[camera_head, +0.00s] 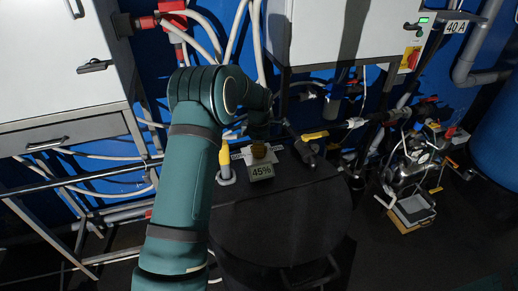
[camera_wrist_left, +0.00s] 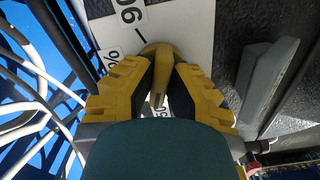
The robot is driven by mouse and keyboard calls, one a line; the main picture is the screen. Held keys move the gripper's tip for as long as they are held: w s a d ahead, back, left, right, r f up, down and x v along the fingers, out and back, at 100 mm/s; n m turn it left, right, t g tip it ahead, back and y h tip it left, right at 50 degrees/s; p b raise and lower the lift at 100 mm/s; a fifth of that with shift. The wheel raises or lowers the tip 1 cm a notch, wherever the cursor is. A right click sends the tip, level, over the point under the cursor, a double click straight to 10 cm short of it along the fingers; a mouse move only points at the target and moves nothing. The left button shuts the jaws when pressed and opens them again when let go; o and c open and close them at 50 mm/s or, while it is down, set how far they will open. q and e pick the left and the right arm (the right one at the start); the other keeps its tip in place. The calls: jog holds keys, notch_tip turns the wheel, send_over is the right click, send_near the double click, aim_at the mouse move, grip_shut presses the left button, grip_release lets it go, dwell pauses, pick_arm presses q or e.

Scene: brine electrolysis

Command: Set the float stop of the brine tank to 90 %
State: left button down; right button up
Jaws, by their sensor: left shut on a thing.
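The brine tank (camera_head: 275,225) is a dark round vessel below my left arm in the head view. A small sign reading 45% (camera_head: 262,172) stands at its top. My left gripper (camera_head: 260,150) is at the tank's top edge, partly hidden by its own arm. In the left wrist view, the yellow fingers of this gripper (camera_wrist_left: 158,100) are shut on a yellow float stop (camera_wrist_left: 158,50). The stop lies over a white scale plate (camera_wrist_left: 190,30). My right gripper is not in view.
A grey block (camera_wrist_left: 265,80) stands close to the right of the fingers in the left wrist view. White hoses and pipes run behind. A white cabinet (camera_head: 335,32) hangs above right.

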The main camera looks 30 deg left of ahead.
pick_arm(q)
jog(key=m, duration=0.2)
jog(key=shift+m+p, duration=0.3)
jog(key=m, duration=0.3)
jog(key=shift+f+m+p, duration=0.1)
jog(key=shift+m+p, duration=0.2)
jog(key=m, duration=0.3)
jog(key=shift+m, duration=0.3)
jog(key=m, duration=0.3)
jog(key=shift+s+m+p, duration=0.1)
jog(key=shift+m+p, duration=0.2)
jog(key=shift+m, duration=0.1)
jog(key=m, duration=1)
jog(key=shift+m, duration=0.4)
jog(key=shift+m+p, duration=0.35)
jog(key=shift+m, duration=1.55)
